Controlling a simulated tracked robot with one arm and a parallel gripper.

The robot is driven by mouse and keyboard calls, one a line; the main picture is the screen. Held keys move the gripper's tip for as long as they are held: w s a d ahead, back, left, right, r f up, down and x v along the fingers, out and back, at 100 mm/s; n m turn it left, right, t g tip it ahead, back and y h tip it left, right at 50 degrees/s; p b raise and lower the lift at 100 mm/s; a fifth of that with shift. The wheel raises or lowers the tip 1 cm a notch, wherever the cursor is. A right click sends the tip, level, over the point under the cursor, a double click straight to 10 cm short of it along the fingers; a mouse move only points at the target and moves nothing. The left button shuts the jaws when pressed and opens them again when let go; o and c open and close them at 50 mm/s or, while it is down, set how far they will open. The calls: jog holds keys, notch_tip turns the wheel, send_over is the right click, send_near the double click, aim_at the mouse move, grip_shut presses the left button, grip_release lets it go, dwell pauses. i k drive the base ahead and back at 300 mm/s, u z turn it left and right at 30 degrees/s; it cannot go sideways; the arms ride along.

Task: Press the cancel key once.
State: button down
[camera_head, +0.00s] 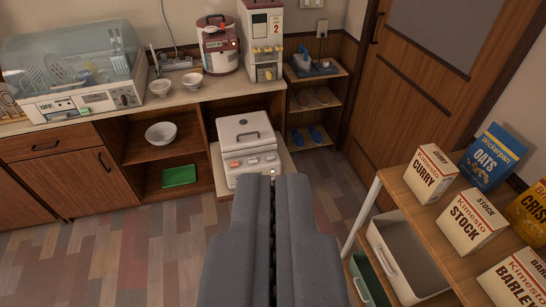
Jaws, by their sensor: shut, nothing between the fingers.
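The dish dryer (85,103) stands on the counter at the far left, with a clear domed cover over dishes. Its front has a dial, a label and small dark keys (123,98) at the right end; their lettering is too small to read. A white lidded appliance (243,130) sits on a low pull-out shelf, with a few coloured keys on its front, also unreadable. I cannot tell which key is the cancel key. My gripper (272,178) is shut and empty, pointing forward at the picture's middle. Its tips overlap the white appliance's lower front in view; contact cannot be told.
A red-and-white cooker (218,50), a dispenser (262,45) and small bowls stand on the counter (190,98). A shelf (415,215) with food boxes is at the right. A door (415,90) is behind. The floor (130,255) at left is clear.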

aim_at(271, 156)
jog(key=z, duration=0.1)
jog(key=i, duration=1.25)
jog(key=u, duration=0.6)
jog(key=i, duration=0.7)
jog(key=u, duration=0.45)
